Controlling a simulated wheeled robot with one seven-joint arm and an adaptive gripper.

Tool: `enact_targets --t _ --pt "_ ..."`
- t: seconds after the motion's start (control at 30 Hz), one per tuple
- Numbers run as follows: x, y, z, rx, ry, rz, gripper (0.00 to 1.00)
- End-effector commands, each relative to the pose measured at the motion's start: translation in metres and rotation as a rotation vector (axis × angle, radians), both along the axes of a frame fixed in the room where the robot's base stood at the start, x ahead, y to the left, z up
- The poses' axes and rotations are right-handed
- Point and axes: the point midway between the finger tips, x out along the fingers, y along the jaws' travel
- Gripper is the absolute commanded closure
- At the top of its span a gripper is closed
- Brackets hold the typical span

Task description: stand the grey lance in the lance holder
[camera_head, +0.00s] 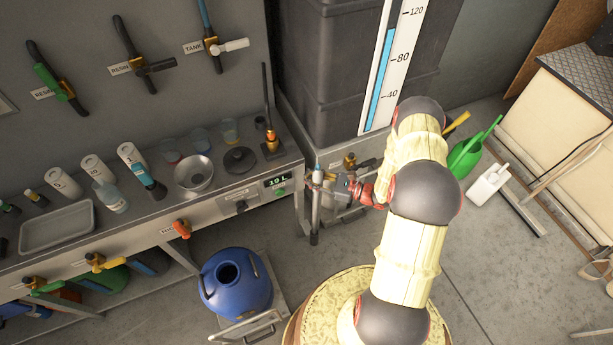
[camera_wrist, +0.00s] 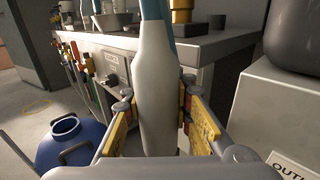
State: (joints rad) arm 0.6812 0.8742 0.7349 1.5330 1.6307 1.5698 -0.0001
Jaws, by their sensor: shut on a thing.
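The grey lance (camera_head: 315,215) hangs roughly upright in my gripper (camera_head: 322,184), in front of the bench's right end. In the wrist view the grey lance (camera_wrist: 155,85) stands between the two fingers, with a teal part at its top. My gripper (camera_wrist: 158,125) is shut on it. The lance's lower end is hidden in the wrist view. At the bench's right corner a brass fitting with a dark upright rod (camera_head: 271,138) stands on a small square base; I cannot tell for certain whether this is the lance holder.
The bench (camera_head: 255,172) carries a metal bowl (camera_head: 194,172), a black disc (camera_head: 240,160), bottles and a grey tray (camera_head: 57,229). A blue drum (camera_head: 236,283) stands on the floor in front. Dark stacked bins (camera_head: 325,60) are behind my gripper. Green and white cans stand at the right.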

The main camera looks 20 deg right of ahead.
Motion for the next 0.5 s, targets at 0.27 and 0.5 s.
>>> enact_targets --t 0.27,0.5 --pt "0.000 0.000 -0.022 0.000 -0.001 0.000 1.00" --pt "0.000 0.000 -0.039 0.000 -0.001 0.000 1.00"
